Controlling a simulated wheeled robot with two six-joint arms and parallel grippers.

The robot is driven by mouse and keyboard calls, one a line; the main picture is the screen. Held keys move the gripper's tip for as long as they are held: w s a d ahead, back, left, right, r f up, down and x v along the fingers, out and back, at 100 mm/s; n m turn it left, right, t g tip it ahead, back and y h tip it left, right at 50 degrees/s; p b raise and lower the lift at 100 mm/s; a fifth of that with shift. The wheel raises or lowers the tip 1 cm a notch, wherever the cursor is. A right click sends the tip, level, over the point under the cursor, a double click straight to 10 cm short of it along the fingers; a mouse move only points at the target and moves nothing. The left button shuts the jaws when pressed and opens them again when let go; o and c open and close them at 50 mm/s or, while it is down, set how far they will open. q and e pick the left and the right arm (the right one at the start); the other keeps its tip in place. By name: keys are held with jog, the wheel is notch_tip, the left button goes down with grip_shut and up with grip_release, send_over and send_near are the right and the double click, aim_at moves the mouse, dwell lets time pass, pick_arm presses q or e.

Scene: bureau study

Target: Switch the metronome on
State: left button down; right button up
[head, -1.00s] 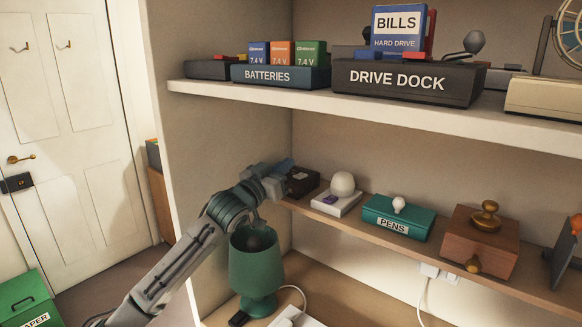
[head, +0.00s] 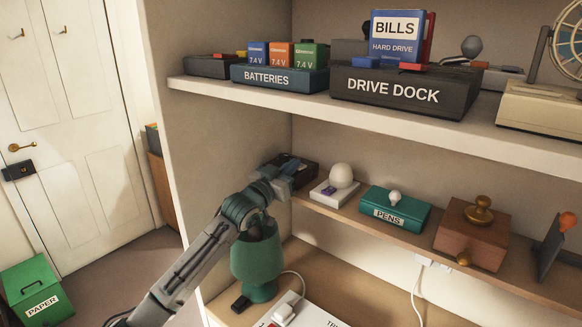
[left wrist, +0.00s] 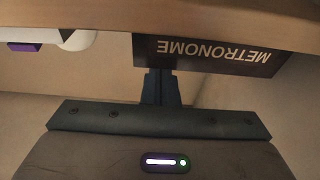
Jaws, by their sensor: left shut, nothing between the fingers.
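The metronome (head: 305,173) is a dark box at the left end of the lower shelf, partly hidden behind my left gripper. In the left wrist view its dark METRONOME label (left wrist: 215,52) appears upside down near the top. My left gripper (head: 283,172) is shut and empty, at the metronome's front left. In the left wrist view, the closed fingers (left wrist: 161,88) point at the label's edge; I cannot tell if they touch it. The metronome's switch cannot be made out. My right gripper is not in view.
A white device with a dome (head: 340,178), a green PENS box (head: 396,212) and a wooden box (head: 472,235) stand rightward along the shelf. A green lamp (head: 256,262) stands below my gripper. The upper shelf (head: 390,115) is overhead, and a side wall lies left.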

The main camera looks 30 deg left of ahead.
pick_arm(q)
jog(key=f+b, duration=0.1)
jog(key=b, duration=0.1)
jog(key=shift+s+a+f+t+b, duration=0.1)
jog(key=shift+s+f+t+b, duration=0.05)
jog(key=shift+t+b, duration=0.2)
jog(key=shift+r, duration=0.25)
